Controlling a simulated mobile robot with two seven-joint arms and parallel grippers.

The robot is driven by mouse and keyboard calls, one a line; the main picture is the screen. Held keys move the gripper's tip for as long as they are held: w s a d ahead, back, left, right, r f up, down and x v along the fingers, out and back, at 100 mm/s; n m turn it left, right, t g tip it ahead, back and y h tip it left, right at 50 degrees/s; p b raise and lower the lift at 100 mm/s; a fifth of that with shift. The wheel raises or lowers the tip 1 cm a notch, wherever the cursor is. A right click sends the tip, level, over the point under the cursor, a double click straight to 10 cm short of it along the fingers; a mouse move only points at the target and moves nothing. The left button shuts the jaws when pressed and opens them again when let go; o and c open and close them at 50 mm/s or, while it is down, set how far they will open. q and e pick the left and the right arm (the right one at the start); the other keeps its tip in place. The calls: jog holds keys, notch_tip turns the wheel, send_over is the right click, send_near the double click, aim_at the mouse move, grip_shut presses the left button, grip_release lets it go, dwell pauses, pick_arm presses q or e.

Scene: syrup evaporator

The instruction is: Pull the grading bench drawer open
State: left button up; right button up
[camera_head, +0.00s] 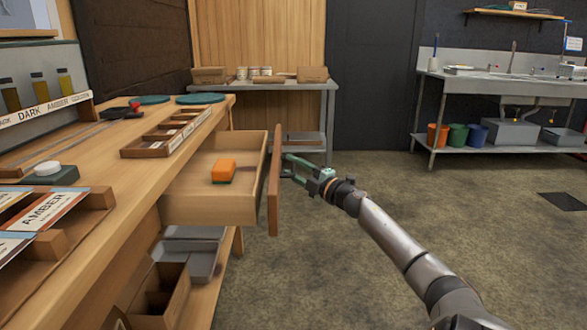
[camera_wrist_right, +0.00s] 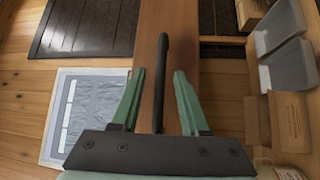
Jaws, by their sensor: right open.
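The grading bench (camera_head: 100,165) runs along the left in the head view. Its wooden drawer (camera_head: 210,205) is pulled out, with the inside showing. An orange and green sponge-like block (camera_head: 224,171) lies in it. The drawer front (camera_head: 273,185) faces right, towards my right gripper (camera_head: 290,168). In the right wrist view the dark bar handle (camera_wrist_right: 162,60) runs lengthwise on the drawer front (camera_wrist_right: 152,25). The green fingers of my right gripper (camera_wrist_right: 158,75) are open, one on each side of the handle. Contact cannot be told. My left gripper is out of view.
Grey bins (camera_head: 190,255) and an open box (camera_head: 160,295) sit on the shelf under the drawer. A side table (camera_head: 325,86) stands behind it. A sink bench (camera_head: 500,80) is at the back right. The floor (camera_head: 430,210) right of the drawer is clear.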

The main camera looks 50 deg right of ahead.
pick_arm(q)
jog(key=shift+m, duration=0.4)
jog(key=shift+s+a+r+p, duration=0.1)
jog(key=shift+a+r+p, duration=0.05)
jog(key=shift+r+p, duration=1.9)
pick_arm(e)
jog(key=s+a+f, duration=0.1)
jog(key=s, duration=1.1)
jog(key=shift+s+a+f, duration=0.15)
jog(key=shift+a+f, duration=0.1)
jog(key=shift+f, duration=0.1)
